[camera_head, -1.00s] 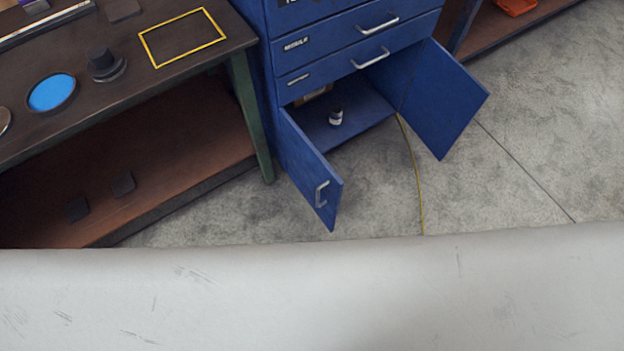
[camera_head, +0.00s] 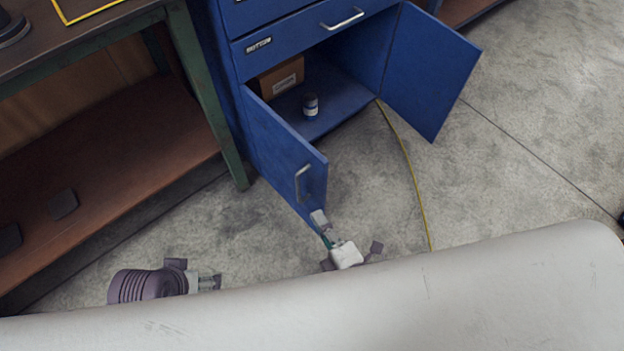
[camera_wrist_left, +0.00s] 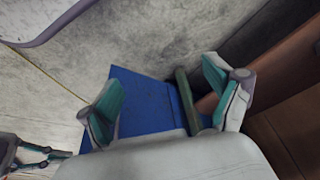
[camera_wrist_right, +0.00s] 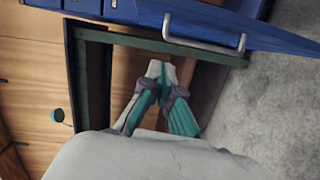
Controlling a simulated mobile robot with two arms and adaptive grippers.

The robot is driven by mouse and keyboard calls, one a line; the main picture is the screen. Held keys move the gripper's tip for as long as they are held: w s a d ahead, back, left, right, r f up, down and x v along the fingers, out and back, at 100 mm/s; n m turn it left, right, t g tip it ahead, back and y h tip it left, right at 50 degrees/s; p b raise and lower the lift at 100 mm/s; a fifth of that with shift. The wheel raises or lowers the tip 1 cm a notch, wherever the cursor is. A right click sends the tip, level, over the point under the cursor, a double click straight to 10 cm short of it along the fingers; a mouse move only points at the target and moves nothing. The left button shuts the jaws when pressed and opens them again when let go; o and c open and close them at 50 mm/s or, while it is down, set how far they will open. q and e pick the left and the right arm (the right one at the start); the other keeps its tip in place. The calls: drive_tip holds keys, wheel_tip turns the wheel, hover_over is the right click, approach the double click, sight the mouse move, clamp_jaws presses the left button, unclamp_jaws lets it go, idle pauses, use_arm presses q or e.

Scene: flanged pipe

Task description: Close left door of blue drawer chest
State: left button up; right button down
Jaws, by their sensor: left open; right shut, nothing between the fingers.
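The blue drawer chest (camera_head: 290,32) stands at the top centre of the head view with both lower doors open. Its left door (camera_head: 275,150) juts toward me, with a metal handle (camera_head: 303,182). My right gripper (camera_head: 321,222) is shut and empty at the door's lower outer end; I cannot tell if it touches. In the right wrist view its fingers (camera_wrist_right: 165,75) are together below the handle (camera_wrist_right: 205,38). My left gripper (camera_head: 212,282) is left of the door, partly hidden; in the left wrist view its fingers (camera_wrist_left: 168,95) are open, with a blue panel (camera_wrist_left: 140,95) beyond.
The right door (camera_head: 430,75) is open. A small jar (camera_head: 310,105) and a cardboard box (camera_head: 282,76) are inside the chest. A workbench with a green leg (camera_head: 210,95) and brown lower shelf (camera_head: 120,175) stands left.

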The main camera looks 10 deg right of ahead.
sight(314, 169)
use_arm(q)
drive_tip(key=w+d+r+t+h+b, duration=0.1)
drive_tip(key=w+d+r+t+b, duration=0.2)
drive_tip(key=w, duration=0.6)
drive_tip(key=shift+w+d+r+t+h, duration=0.15)
drive_tip(key=shift+w+r+t+h, duration=0.2)
drive_tip(key=shift+r+t, duration=1.1)
use_arm(e)
drive_tip(key=shift+n+t, duration=0.5)
drive_tip(key=shift+w+d+r, duration=0.1)
drive_tip(key=shift+w+r, duration=0.3)
drive_tip(key=shift+w, duration=1.6)
drive_tip(key=shift+w+r, duration=0.35)
drive_tip(key=shift+w, duration=1.6)
drive_tip(key=shift+w+d+r, duration=0.1)
drive_tip(key=shift+w+r, duration=0.3)
drive_tip(key=shift+w, duration=1.6)
use_arm(q)
drive_tip(key=shift+s+f+t, duration=0.1)
drive_tip(key=shift+f+t, duration=0.15)
drive_tip(key=shift+f, duration=0.05)
use_arm(e)
drive_tip(key=shift+d, duration=0.1)
